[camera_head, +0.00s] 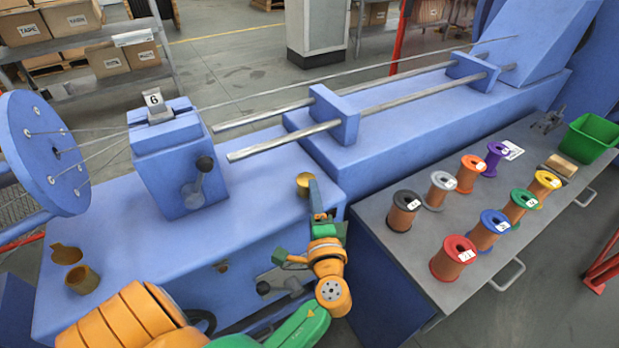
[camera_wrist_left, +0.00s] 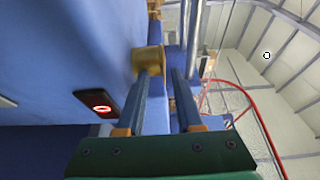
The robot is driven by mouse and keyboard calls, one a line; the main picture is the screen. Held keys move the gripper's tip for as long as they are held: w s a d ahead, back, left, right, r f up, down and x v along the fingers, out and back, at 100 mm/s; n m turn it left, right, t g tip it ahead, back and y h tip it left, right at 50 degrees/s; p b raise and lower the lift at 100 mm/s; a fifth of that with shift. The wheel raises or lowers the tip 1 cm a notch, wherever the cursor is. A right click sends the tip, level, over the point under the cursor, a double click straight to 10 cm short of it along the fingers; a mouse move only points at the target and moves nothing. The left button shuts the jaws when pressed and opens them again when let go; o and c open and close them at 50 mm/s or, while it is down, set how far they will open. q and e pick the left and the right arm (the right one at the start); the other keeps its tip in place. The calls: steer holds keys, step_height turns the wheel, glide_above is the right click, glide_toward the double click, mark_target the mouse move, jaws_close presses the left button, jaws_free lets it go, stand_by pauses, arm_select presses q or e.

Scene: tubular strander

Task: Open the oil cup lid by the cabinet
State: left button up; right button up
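A small brass oil cup (camera_head: 303,181) stands on the blue machine base near its right end, close to the cabinet. Its top looks covered, but it is too small to be sure. My left gripper (camera_head: 313,188) is right beside it, fingers pointing at it. In the left wrist view the brass cup (camera_wrist_left: 148,60) lies just beyond the tip of the left-hand finger. The fingers (camera_wrist_left: 170,78) are apart with nothing between them; I cannot tell whether one touches the cup. My right gripper is not in view.
Another brass oil cup (camera_head: 82,279) at the front left has its lid (camera_head: 66,254) swung out. A blue block with a lever (camera_head: 195,185) and steel rods (camera_head: 290,140) are nearby. The grey cabinet top (camera_head: 400,250) carries several spools and a green bin (camera_head: 592,139).

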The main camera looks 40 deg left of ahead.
arm_select(q)
steer(key=shift+d+r, duration=0.1)
steer(key=shift+r, duration=0.2)
steer(key=shift+c, duration=0.2)
steer(key=shift+d, duration=0.1)
jaws_close()
steer(key=shift+s, duration=0.1)
